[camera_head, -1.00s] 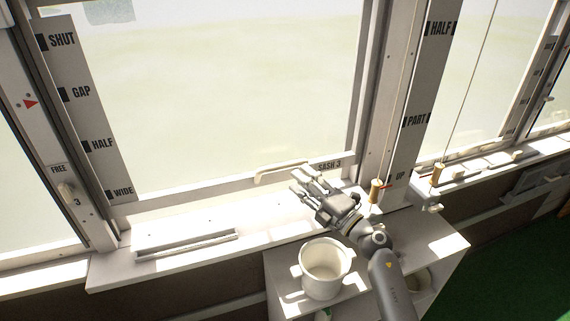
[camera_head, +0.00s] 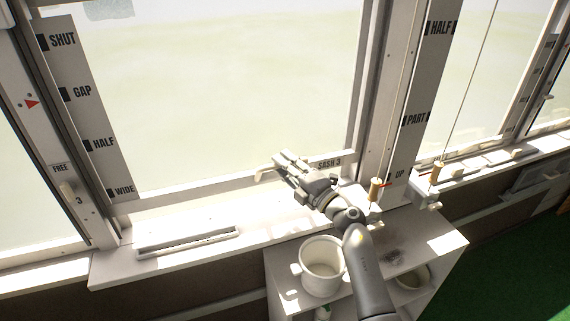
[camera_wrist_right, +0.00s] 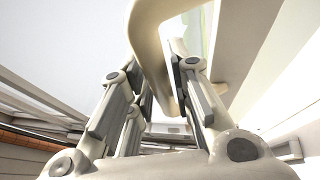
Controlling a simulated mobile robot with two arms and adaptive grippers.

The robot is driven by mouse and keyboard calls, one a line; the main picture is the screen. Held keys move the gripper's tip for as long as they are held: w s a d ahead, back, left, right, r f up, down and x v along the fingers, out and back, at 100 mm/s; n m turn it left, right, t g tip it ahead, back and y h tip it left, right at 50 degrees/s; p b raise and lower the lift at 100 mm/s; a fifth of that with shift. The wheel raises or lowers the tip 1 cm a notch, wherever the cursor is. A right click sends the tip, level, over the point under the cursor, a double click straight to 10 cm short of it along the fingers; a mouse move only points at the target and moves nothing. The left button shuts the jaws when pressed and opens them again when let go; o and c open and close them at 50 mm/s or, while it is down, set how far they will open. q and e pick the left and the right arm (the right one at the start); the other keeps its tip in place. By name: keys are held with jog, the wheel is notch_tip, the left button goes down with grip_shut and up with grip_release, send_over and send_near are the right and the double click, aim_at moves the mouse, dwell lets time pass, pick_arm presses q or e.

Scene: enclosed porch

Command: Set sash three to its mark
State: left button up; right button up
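Sash three is the large window pane whose bottom rail (camera_head: 215,187) carries the label "SASH 3" (camera_head: 330,163). A cream bar handle (camera_head: 264,170) is on that rail, mostly hidden by my right gripper (camera_head: 284,164). In the right wrist view the handle (camera_wrist_right: 150,35) passes between the fingertips (camera_wrist_right: 150,85); the fingers stand apart, and contact is unclear. A scale strip (camera_head: 85,105) left of the pane reads SHUT, GAP, HALF, WIDE. A red triangle (camera_head: 32,103) is on the frame post left of it, above a small lever (camera_head: 67,189) by "FREE" and "3". My left gripper is out of view.
A white pot (camera_head: 322,268) stands on a low shelf unit (camera_head: 440,240) below the sill. A grey bar (camera_head: 187,241) lies on the sill. Cords with brass weights (camera_head: 375,190) hang right of the sash, beside a strip (camera_head: 412,110) reading HALF, PART, UP.

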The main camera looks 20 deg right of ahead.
grip_shut()
jog(key=shift+f, duration=0.15)
notch_tip(320, 180, down, 11)
jog(key=b, duration=0.8)
jog(key=shift+s, duration=0.1)
jog(key=shift+o, duration=1.9)
grip_release()
jog(key=shift+o, duration=0.7)
jog(key=shift+r, duration=0.25)
